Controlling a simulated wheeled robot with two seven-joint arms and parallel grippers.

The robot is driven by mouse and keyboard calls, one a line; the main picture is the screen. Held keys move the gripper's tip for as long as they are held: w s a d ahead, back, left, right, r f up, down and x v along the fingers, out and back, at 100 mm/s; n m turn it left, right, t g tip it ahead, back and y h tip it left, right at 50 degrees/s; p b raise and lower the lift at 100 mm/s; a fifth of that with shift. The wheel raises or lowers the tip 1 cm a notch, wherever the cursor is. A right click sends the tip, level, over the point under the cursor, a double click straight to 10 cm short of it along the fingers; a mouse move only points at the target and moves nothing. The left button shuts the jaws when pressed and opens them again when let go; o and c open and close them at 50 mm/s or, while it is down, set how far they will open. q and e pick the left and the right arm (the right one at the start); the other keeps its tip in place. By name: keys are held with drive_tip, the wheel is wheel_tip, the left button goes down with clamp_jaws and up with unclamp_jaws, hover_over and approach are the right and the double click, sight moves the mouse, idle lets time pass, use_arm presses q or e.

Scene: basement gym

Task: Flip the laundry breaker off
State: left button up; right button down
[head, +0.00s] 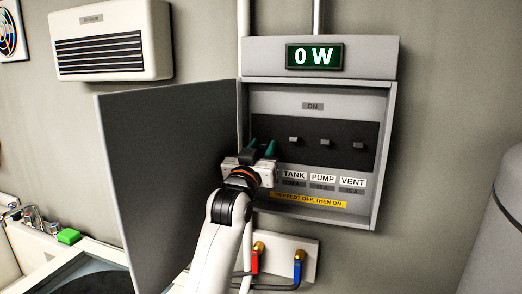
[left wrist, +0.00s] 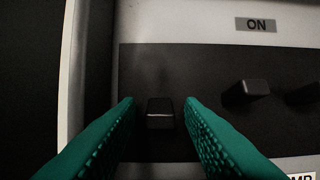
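The grey breaker box (head: 386,140) hangs on the wall with its door (head: 165,190) swung open to the left. Labels read TANK, PUMP and VENT; the leftmost label is hidden behind my gripper, so I cannot read LAUNDRY. My left gripper (head: 262,149) is at the leftmost breaker position, its teal fingers pointing at the dark strip. In the left wrist view, the leftmost breaker lever (left wrist: 160,113) stands between my open fingers (left wrist: 160,104), with a gap on each side. An ON sign (left wrist: 257,25) is above. My right gripper is not in view.
The TANK (head: 294,140), PUMP (head: 326,142) and VENT (head: 358,144) levers are to the right. The display (head: 315,57) reads 0 W. A yellow strip (head: 308,200) mentions TRIPPED. Below are pipes with red and blue valves (head: 298,268). A grey tank (head: 495,235) stands right.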

use_arm(q)
drive_tip(key=shift+o, duration=0.4)
drive_tip(key=shift+s+a+f, duration=0.1)
drive_tip(key=shift+s+f, duration=0.05)
drive_tip(key=shift+s, duration=0.05)
drive_tip(key=b+v, duration=0.4)
drive_tip(key=v, duration=0.7)
drive_tip(key=shift+s+b, duration=0.3)
drive_tip(key=shift+b, duration=0.1)
drive_tip(key=shift+a, duration=0.1)
